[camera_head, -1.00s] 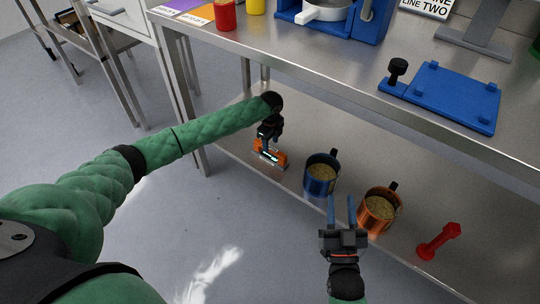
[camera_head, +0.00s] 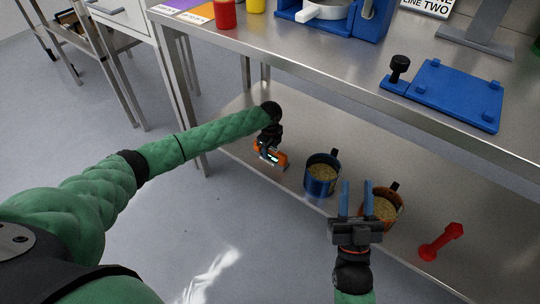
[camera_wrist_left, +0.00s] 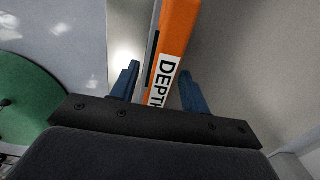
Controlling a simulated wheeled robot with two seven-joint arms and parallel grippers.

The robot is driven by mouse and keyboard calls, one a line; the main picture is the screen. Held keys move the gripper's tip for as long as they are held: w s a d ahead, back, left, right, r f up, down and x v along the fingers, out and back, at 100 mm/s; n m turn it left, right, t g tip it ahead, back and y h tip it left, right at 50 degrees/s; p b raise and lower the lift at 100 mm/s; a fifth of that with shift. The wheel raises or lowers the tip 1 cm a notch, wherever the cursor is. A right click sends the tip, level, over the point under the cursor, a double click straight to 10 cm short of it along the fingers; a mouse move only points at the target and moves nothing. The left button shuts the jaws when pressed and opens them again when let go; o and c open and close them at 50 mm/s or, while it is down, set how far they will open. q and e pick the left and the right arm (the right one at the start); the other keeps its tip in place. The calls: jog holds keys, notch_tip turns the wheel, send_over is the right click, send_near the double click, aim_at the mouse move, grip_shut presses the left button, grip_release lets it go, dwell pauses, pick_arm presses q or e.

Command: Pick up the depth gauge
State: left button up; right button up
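The depth gauge (camera_head: 272,157) is an orange tool on the lower steel shelf, with my left gripper (camera_head: 266,146) directly over it. In the left wrist view the gauge (camera_wrist_left: 176,32) carries a white "DEPTH" label. It lies between the two spread blue fingers of the left gripper (camera_wrist_left: 158,85), with gaps visible on both sides. Its lower end is hidden behind the gripper body. My right gripper (camera_head: 356,190) is open and empty, in front of the orange mug.
A blue mug (camera_head: 321,182) and an orange mug (camera_head: 397,205), both with grainy contents, stand on the lower shelf (camera_head: 430,190). A red tool (camera_head: 441,241) lies to their right. The upper steel tabletop (camera_head: 340,62) overhangs the shelf, with a blue fixture (camera_head: 455,95).

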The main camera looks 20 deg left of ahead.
pick_arm(q)
grip_shut()
jog(key=shift+r, duration=0.15)
